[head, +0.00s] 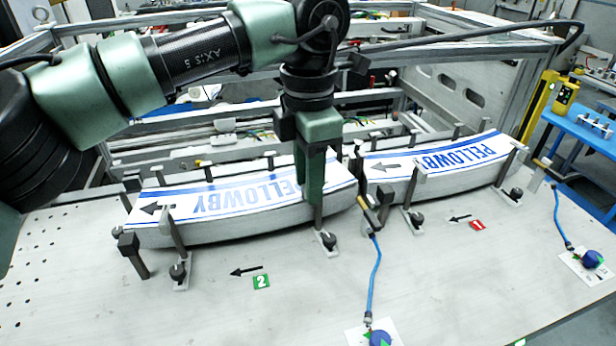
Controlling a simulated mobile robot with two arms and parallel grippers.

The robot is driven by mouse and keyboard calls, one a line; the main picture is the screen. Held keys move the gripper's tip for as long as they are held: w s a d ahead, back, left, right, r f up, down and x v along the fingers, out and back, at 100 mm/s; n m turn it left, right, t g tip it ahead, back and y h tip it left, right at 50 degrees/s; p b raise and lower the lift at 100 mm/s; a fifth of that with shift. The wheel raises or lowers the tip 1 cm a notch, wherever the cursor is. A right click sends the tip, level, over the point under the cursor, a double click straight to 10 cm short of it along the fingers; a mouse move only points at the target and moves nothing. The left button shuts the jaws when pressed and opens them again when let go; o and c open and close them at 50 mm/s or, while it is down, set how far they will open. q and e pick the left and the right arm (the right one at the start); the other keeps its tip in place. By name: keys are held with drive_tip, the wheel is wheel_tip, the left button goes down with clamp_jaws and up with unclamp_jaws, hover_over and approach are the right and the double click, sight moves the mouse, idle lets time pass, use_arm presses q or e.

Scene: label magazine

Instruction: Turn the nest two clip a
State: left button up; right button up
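Nest two is the left curved magazine (240,232), beside the green "2" tag (261,281). It holds a stack of white labels with blue "PELLOWBY" print (220,200). Dark knobs on pale feet stand along its front edge, one near its left end (178,271) and one near its right end (327,240). No lettering shows which is clip a. My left gripper (312,198) points down over the right part of nest two, close to the upright post above the right knob. Its fingers overlap in this view, so their gap and any contact are hidden. My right gripper is out of view.
Nest one (440,178), with a red "1" tag (477,225), stands to the right with its own labels. A blue cord (375,270) with a dark handle runs between the nests; another (558,215) is at right. The front table (200,318) is mostly clear.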

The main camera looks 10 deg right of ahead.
use_arm(q)
drive_tip(key=shift+r, duration=0.55)
wheel_tip(320, 180, up, 6)
drive_tip(key=shift+r+b, duration=0.1)
drive_tip(key=shift+b, duration=0.75)
drive_tip(key=shift+r, duration=0.25)
